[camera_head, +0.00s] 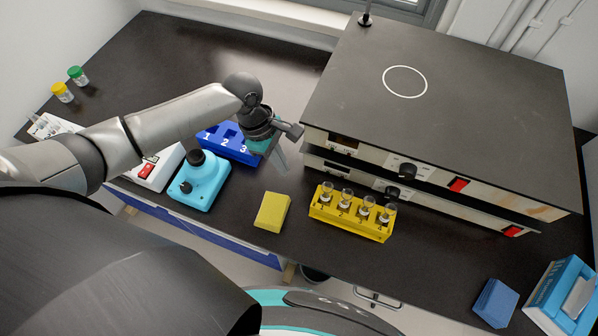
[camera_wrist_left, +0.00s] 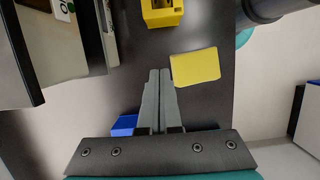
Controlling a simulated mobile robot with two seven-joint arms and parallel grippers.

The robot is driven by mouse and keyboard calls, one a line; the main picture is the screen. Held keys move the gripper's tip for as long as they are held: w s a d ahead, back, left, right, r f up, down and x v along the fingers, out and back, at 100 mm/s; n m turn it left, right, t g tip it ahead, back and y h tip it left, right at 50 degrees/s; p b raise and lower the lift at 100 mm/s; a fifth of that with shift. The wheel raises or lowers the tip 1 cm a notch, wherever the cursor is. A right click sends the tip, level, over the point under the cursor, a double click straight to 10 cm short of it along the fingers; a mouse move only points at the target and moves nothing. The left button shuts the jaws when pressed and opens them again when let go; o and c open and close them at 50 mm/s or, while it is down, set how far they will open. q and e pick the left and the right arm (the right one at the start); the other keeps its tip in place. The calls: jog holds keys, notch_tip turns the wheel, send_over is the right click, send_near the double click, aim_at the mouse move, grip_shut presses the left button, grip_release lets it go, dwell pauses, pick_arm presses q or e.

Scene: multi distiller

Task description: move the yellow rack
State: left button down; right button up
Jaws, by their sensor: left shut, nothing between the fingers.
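The yellow rack (camera_head: 350,214) stands on the dark bench in front of the stacked grey devices and holds several small glass vials. One end of the yellow rack (camera_wrist_left: 162,12) shows at the top of the left wrist view. My left gripper (camera_head: 281,160) is above the bench, up and to the left of the rack and apart from it. In the left wrist view its fingers (camera_wrist_left: 160,75) are together with nothing between them. My right gripper is in neither view.
A yellow sponge (camera_head: 272,211) lies just left of the rack. A blue numbered rack (camera_head: 228,146) and a cyan device (camera_head: 200,182) stand further left. The large stacked devices (camera_head: 440,110) block the space behind. The bench right of the rack is clear up to a blue block (camera_head: 495,302).

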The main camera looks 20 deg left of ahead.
pick_arm(q)
jog(key=b+x, duration=0.2)
jog(key=x, duration=0.7)
jog(key=shift+s, duration=0.1)
jog(key=d, duration=0.3)
jog(key=shift+s+d, duration=0.1)
jog(key=shift+d, duration=0.5)
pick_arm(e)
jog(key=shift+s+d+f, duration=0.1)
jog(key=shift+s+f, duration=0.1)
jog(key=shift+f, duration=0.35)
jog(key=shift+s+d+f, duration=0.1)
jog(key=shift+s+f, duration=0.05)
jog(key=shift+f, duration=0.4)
